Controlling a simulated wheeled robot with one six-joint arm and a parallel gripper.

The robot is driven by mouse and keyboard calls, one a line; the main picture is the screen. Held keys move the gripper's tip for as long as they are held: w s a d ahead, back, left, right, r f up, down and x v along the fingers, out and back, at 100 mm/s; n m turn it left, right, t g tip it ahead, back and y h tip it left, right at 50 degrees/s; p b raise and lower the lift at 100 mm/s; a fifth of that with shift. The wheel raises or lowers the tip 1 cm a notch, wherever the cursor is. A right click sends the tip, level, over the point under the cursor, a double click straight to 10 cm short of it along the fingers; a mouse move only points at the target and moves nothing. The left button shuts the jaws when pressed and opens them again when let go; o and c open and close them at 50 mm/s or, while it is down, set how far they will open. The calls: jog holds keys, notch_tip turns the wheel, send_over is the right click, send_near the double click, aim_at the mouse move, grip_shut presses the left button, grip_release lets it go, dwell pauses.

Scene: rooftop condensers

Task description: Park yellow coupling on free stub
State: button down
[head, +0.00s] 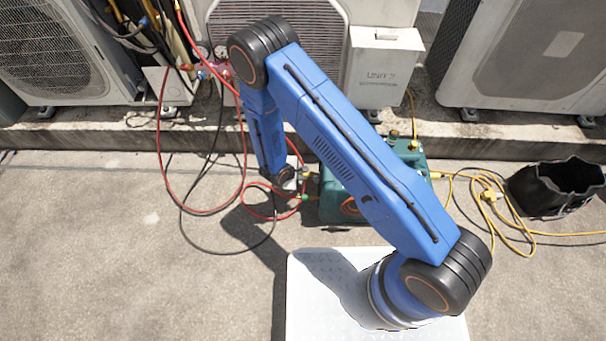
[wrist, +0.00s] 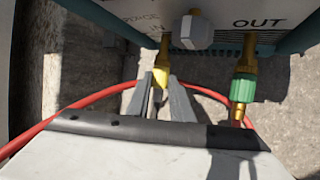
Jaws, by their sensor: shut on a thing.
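In the wrist view my gripper (wrist: 164,92) is shut on the yellow coupling (wrist: 161,72). The coupling stands in line with a brass stub (wrist: 164,45) on the panel of the green unit, its narrow end at the stub. I cannot tell if it is fully seated. Its tail is hidden between my fingers. To the right, a green coupling (wrist: 243,88) sits on the brass stub below the OUT label (wrist: 258,22). A grey knob (wrist: 197,31) is between the two stubs. In the head view my gripper (head: 300,180) is at the left side of the green unit (head: 338,190), small and partly hidden.
A red hose (wrist: 95,95) arcs behind my gripper. Red and black hoses (head: 195,212) loop on the ground at left. A yellow hose (head: 510,215) and a black bucket (head: 556,187) lie to the right. Condensers (head: 378,75) line the back. Open ground is at front left.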

jog(key=shift+a, duration=0.45)
dwell(0.5)
jog(key=shift+w+a, duration=0.1)
jog(key=shift+a, duration=1.9)
jog(key=shift+r, duration=0.1)
